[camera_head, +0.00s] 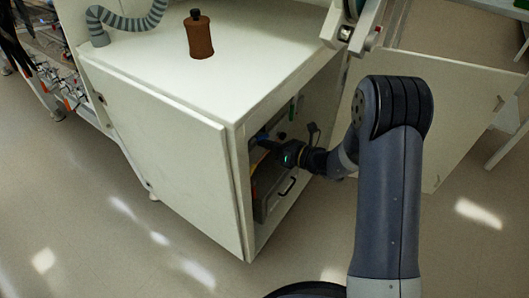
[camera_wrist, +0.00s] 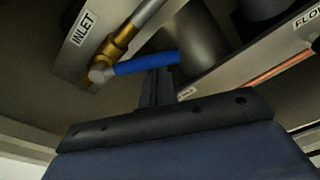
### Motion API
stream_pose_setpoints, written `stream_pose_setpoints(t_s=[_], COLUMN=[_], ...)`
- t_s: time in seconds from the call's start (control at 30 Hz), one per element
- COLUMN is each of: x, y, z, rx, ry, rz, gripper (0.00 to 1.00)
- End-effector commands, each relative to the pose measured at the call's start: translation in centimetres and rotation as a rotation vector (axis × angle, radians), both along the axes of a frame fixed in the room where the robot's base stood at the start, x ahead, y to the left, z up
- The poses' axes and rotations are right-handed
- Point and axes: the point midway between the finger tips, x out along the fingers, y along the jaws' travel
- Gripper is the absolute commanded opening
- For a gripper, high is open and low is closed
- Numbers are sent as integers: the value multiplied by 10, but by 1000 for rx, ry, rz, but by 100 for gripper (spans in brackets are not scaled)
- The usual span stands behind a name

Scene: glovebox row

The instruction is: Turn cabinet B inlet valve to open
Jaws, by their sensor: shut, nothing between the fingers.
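The inlet valve shows in the wrist view with a brass body (camera_wrist: 122,42) and a blue lever handle (camera_wrist: 147,64). The handle points right, at an angle to the pipe, which runs up to the right. A white INLET label (camera_wrist: 83,29) is beside it. My gripper (camera_wrist: 158,76) is shut and empty, its fingertips at the underside of the handle's middle; I cannot tell whether they touch. In the head view, my gripper (camera_head: 271,144) reaches into the open front of the white cabinet (camera_head: 165,148), with a bit of blue at its tip. No cabinet letter is readable.
A brown bottle (camera_head: 199,36) and a grey ribbed hose (camera_head: 130,21) are on the cabinet top. A black handle (camera_head: 288,187) is low in the cabinet opening. A white panel (camera_head: 460,100) stands right of my arm.

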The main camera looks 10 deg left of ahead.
Motion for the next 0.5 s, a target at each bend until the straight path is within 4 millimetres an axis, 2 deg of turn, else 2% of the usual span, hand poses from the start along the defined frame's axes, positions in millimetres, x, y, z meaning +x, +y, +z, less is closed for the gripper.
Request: stream_pose_setpoints(t_s=[0.3, 0.5], x=[10, 13], y=[-4, -5], z=[14, 23], rx=[-103, -143], ry=[-251, -349], rz=[0, 0], gripper=[0, 0])
